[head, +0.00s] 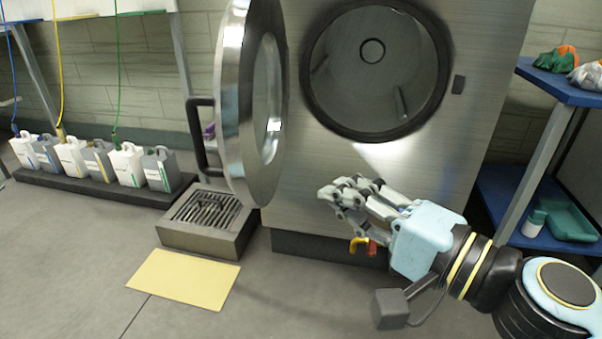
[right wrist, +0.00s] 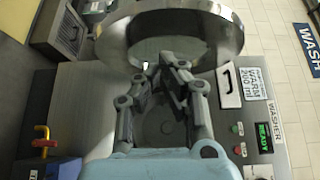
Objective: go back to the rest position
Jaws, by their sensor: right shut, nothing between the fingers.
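My right gripper (head: 345,195) is in front of the washer, below its round opening, with its arm coming in from the right. Its fingers are shut and hold nothing. In the right wrist view the gripper's fingers (right wrist: 172,75) point toward the washer's door. My left gripper is not in view.
The washer (head: 460,130) has its round door (head: 235,100) swung open to the left; its drum (head: 370,75) looks empty. A floor drain box (head: 208,220) and yellow mat (head: 185,278) lie at left. Jugs (head: 75,158) stand behind. A blue shelf (head: 565,88) stands at right.

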